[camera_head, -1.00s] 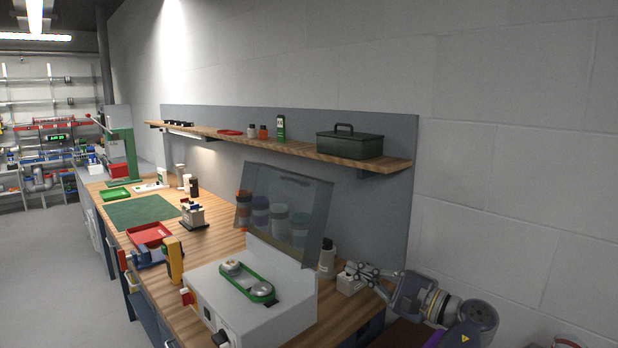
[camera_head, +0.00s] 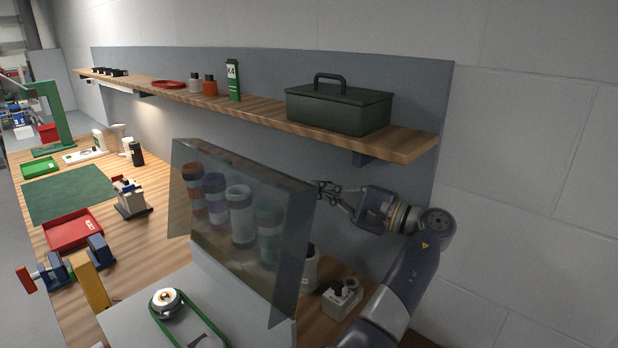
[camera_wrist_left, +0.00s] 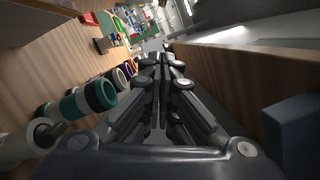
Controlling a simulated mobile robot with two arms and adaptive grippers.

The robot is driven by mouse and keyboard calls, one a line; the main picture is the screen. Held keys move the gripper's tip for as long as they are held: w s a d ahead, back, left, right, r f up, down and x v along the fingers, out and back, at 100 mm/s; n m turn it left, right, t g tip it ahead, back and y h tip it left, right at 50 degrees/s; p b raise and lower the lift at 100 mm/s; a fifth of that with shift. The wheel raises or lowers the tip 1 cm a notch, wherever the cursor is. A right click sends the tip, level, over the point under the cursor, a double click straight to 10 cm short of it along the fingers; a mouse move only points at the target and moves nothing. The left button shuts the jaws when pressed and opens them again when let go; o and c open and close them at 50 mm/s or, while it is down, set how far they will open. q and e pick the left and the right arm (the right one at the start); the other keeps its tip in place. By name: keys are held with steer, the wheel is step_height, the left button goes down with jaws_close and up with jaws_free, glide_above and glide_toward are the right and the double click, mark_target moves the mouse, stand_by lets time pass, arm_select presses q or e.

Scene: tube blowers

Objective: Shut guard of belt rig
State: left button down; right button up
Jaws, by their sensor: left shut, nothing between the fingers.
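The belt rig (camera_head: 135,322) is a pale grey box with a green belt (camera_head: 168,332) around metal pulleys, at the bottom of the head view. Its guard (camera_head: 215,225), a see-through smoky panel with a bent top, stands raised and leaning above the rig's rear. My left gripper (camera_head: 317,188) is by the guard's upper right corner, under the shelf; I cannot tell whether it touches. Its fingers are shut and empty, as the left wrist view (camera_wrist_left: 162,60) also shows. The guard is not clear in that view. My right gripper is out of view.
A wooden shelf (camera_head: 400,146) with a dark green toolbox (camera_head: 338,108) runs just above the gripper. Several striped jars stand behind the guard; a teal one (camera_wrist_left: 75,103) shows in the wrist view. A white bottle (camera_head: 309,270) and a small white block (camera_head: 340,300) stand right of the rig.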

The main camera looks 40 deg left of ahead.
arm_select(q)
steer(key=s+a+r+p, duration=0.2)
steer(key=s+a+p, duration=0.2)
steer(key=a+p, duration=0.2)
steer(key=a, duration=0.2)
steer(key=shift+s+a+r, duration=0.3)
steer(key=shift+a, duration=0.05)
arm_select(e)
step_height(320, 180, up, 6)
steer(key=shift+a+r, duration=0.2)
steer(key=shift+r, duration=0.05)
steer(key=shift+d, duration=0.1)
arm_select(q)
steer(key=shift+a, duration=0.1)
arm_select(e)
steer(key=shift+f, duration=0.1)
